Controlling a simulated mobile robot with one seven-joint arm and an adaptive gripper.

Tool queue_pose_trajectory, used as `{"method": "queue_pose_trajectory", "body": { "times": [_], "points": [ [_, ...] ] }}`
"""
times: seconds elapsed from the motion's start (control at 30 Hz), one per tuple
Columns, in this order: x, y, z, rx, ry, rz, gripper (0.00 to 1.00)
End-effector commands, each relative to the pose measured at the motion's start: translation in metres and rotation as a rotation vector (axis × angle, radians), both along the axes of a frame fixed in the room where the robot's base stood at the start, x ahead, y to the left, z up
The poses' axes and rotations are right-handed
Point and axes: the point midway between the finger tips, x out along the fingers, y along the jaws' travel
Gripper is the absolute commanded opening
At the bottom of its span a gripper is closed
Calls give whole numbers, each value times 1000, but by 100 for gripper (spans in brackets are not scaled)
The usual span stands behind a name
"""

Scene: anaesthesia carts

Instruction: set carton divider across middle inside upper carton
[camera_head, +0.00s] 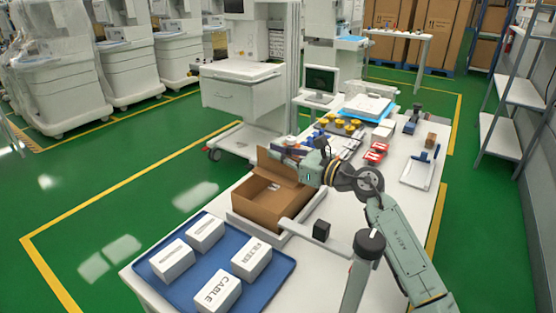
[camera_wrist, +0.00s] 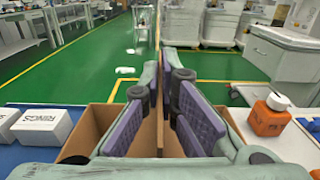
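An open brown carton (camera_head: 262,212) sits on the white table in the head view. Its brown walls show on both sides of my gripper in the wrist view (camera_wrist: 98,122). My gripper (camera_head: 284,150) is over the carton's far side, pointing left. In the wrist view its purple pads (camera_wrist: 160,105) close on the thin brown divider (camera_wrist: 158,50), seen edge-on and upright between the carton walls. The divider appears as a brown panel (camera_head: 272,166) below my gripper in the head view. I cannot tell whether its lower edge touches the carton floor.
A blue tray (camera_head: 165,284) with several white boxes lies in front of the carton. A small black block (camera_head: 321,230) is at right. An orange bottle (camera_wrist: 270,115) stands right of the carton in the wrist view.

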Motion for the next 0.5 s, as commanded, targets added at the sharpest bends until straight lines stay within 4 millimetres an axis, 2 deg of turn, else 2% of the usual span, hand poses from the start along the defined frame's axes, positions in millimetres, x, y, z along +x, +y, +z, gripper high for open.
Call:
{"method": "queue_pose_trajectory", "body": {
  "times": [0.23,0.5],
  "points": [
    [0,0,-29,2,3,0,0],
    [0,0,-33,1,2,1,0]
  ]
}}
